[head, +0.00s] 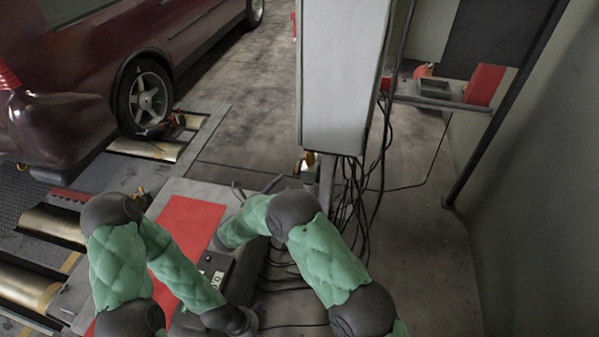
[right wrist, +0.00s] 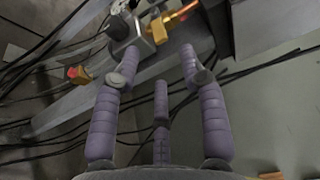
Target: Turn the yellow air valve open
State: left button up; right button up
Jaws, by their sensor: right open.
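The air valve shows in the right wrist view as a grey metal block (right wrist: 150,32) with a yellow-orange handle (right wrist: 178,20) sticking out to the right. In the head view a small yellow part (head: 308,161) sits low by the grey post under the white cabinet. My right gripper (head: 258,185) is open and empty, left of that part and partly hidden by my arm. In the right wrist view its spread fingers (right wrist: 160,64) point at the valve block, and the handle lies just beyond the right fingertip. Contact cannot be told. My left gripper (head: 243,321) is low in the head view, its fingers unclear.
The white cabinet (head: 343,80) stands above the valve area, with black cables (head: 352,200) hanging to the floor. A control box (head: 217,268) sits by the red panel (head: 188,225). A dark red car (head: 75,75) stands on rollers at left. The floor at right is mostly clear.

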aim_at(297, 167)
jog(key=shift+b+x, duration=1.8)
jog(key=shift+x, duration=3.5)
jog(key=shift+s+f, duration=0.1)
jog(key=shift+f, duration=0.05)
jog(key=shift+c, duration=0.3)
